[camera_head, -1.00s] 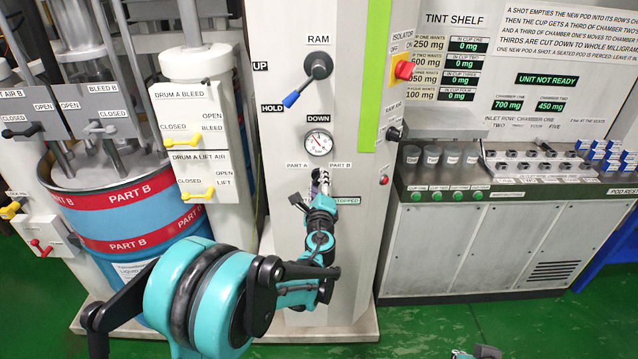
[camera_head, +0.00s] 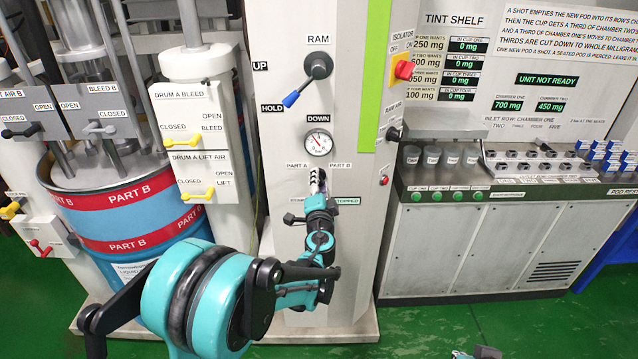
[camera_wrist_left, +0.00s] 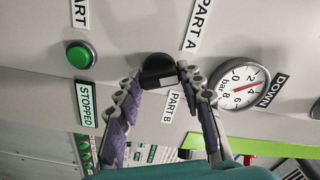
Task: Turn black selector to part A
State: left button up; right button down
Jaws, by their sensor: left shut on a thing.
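The black selector (camera_wrist_left: 158,70) shows in the left wrist view, between the fingertips of my left gripper (camera_wrist_left: 160,78). The gripper is shut on it from both sides. The PART A label (camera_wrist_left: 198,24) and the PART B label (camera_wrist_left: 172,107) are beside it. In the head view my left gripper (camera_head: 317,182) is at the grey column, just below the PART A label (camera_head: 298,165) and PART B label (camera_head: 340,165), and hides the selector. Which label the selector points to cannot be told. A small piece of my right gripper (camera_head: 476,353) shows at the bottom edge; its fingers are unclear.
Above the selector are a pressure gauge (camera_head: 318,144) and the RAM lever (camera_head: 299,91) with a blue tip. A green button (camera_wrist_left: 79,55) and the STOPPED label (camera_wrist_left: 87,104) are close by. A red isolator (camera_head: 404,70) is at upper right.

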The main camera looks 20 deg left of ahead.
pick_arm(q)
jog(key=shift+n, duration=2)
jog(key=o, duration=1.2)
jog(key=shift+c, duration=0.2)
jog(key=shift+s, duration=0.1)
jog(key=v, duration=1.2)
